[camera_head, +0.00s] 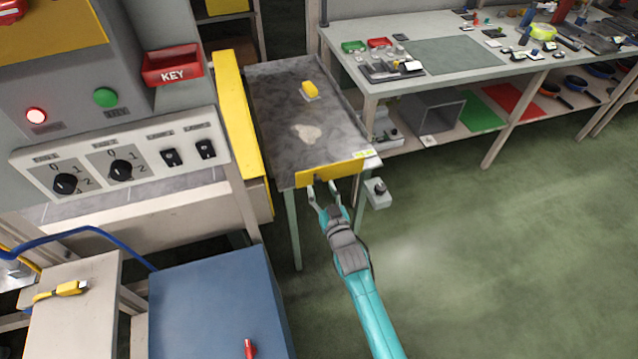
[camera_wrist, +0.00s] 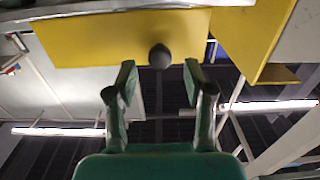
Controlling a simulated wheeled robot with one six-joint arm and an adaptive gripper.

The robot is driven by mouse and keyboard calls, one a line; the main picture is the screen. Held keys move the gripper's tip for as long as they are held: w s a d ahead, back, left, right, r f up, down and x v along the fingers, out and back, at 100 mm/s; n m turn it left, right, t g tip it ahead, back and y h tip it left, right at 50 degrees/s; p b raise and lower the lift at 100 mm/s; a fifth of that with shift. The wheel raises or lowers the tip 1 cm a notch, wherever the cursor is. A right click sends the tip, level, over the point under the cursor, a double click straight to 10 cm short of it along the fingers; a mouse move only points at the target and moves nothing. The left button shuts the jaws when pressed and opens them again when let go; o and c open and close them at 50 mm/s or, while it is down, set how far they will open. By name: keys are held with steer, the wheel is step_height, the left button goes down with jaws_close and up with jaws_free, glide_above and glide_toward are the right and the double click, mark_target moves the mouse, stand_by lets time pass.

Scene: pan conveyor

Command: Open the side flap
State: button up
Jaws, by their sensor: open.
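The side flap is a yellow plate (camera_head: 332,172) on the near end of the grey metal table. It stands upright along that edge. In the wrist view the flap (camera_wrist: 95,40) fills the upper middle, with a dark round knob (camera_wrist: 160,56) at its lower edge. My gripper (camera_head: 322,188) is at the near side of the flap. In the wrist view my gripper (camera_wrist: 160,82) is open, one finger on each side of the knob's line. The knob appears just beyond the fingertips, with nothing held. I cannot tell whether the fingers touch the flap.
A yellow block (camera_head: 310,90) sits on the grey table (camera_head: 280,130). A small grey box with a black button (camera_head: 378,194) hangs at the table's right corner. A control panel (camera_head: 120,165) and yellow guard (camera_head: 238,120) stand left. Open green floor (camera_head: 500,240) lies right.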

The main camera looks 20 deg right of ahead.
steer(key=shift+w, duration=1.45)
jaws_close()
